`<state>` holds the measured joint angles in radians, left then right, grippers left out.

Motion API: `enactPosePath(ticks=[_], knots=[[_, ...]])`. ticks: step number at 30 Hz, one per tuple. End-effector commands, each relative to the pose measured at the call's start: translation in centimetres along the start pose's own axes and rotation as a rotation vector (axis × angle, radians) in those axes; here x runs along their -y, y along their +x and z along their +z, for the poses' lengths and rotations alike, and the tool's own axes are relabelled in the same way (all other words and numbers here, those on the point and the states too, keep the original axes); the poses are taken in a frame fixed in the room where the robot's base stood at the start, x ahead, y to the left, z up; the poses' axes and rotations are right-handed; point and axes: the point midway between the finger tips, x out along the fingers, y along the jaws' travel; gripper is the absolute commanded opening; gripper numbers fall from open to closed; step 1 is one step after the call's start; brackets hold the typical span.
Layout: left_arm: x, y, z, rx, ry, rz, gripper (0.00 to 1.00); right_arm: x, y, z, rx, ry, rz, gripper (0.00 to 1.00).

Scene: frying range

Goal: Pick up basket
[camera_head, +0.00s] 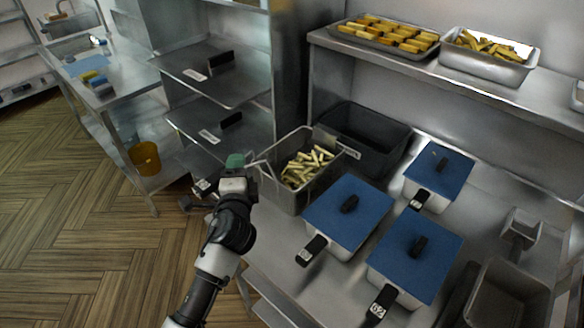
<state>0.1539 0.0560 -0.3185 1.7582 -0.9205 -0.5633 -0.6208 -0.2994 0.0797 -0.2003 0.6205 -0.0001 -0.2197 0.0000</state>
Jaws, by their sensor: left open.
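The basket (284,194) is a grey metal fry basket filled with pale cut fries, standing at the left end of the steel counter. Thin bars run from its left side toward a green grip (235,160), which looks like its handle. My left gripper (198,197) is open, left of the basket and near this handle, with its dark fingers pointing left. The gripper's wrist overlaps the handle area, so I cannot tell whether they touch. No fries or basket part show between the fingers. My right gripper is not in view.
A black bin (362,142) stands behind the basket. Several blue-lidded containers (348,214) stand to its right. A shelf above holds trays of food (387,38). A steel rack (215,75) is behind my gripper.

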Motion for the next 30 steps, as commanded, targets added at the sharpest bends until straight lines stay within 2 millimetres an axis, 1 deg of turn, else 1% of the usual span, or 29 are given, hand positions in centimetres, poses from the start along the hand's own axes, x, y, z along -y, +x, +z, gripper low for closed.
enactPosePath(ticks=[6, 7, 15, 18, 30], knots=[[-0.02, 0.16, -0.03, -0.001, -0.001, -0.001, 0.55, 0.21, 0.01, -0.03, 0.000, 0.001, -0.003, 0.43], [-0.02, 0.15, -0.03, -0.001, -0.001, -0.001, 0.54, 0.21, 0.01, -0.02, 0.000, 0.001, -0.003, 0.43], [-0.03, 0.13, -0.03, -0.001, 0.000, -0.001, 0.12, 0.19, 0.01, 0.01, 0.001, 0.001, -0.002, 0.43], [-0.04, 0.13, -0.03, -0.001, 0.000, 0.000, 0.00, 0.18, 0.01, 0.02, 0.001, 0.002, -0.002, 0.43], [0.33, 0.15, -0.05, -0.001, -0.003, -0.005, 0.00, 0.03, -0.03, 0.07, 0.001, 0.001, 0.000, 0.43]])
